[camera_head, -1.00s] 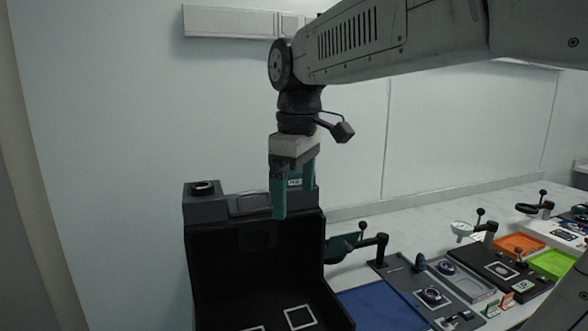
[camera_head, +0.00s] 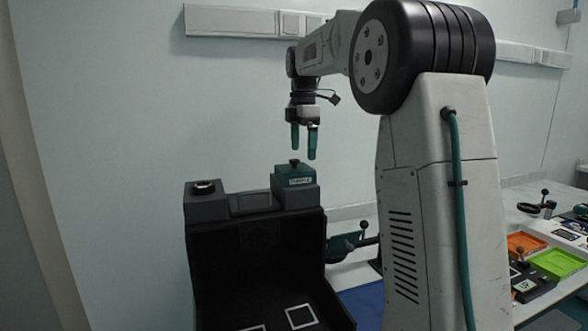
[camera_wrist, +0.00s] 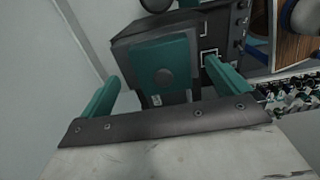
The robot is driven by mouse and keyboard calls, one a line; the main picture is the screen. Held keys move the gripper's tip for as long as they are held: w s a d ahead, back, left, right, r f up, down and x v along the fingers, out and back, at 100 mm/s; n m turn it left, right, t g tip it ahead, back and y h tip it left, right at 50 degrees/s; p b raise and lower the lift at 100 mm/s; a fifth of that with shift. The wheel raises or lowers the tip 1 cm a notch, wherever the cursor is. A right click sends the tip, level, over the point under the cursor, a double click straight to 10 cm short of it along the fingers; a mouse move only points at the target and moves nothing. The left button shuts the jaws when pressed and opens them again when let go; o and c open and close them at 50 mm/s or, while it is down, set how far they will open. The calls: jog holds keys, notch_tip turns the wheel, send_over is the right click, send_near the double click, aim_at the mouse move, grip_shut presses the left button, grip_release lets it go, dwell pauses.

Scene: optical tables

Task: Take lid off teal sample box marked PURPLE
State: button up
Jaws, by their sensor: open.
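The teal sample box (camera_head: 296,180) with a dark round knob on its lid (camera_head: 294,163) stands on the grey right-hand block on top of the black cabinet. A small white label is on its front; I cannot read its word. The lid sits on the box. My gripper (camera_head: 304,153) is open and empty, pointing down above the box and slightly right of the knob in the head view, with a gap below its fingertips. In the wrist view the teal lid (camera_wrist: 178,50) and its knob (camera_wrist: 163,78) show between the two teal fingers.
The black cabinet (camera_head: 255,265) is open-fronted, with white square outlines on its floor. Orange (camera_head: 525,244) and green (camera_head: 560,263) trays lie on the table at right. The wall is close behind the cabinet.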

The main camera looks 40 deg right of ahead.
aim_at(302, 167)
notch_tip(302, 167, down, 4)
jog(key=shift+w+r, duration=0.1)
jog(key=shift+r, duration=0.05)
jog(key=c, duration=0.9)
jog(key=shift+r, duration=0.1)
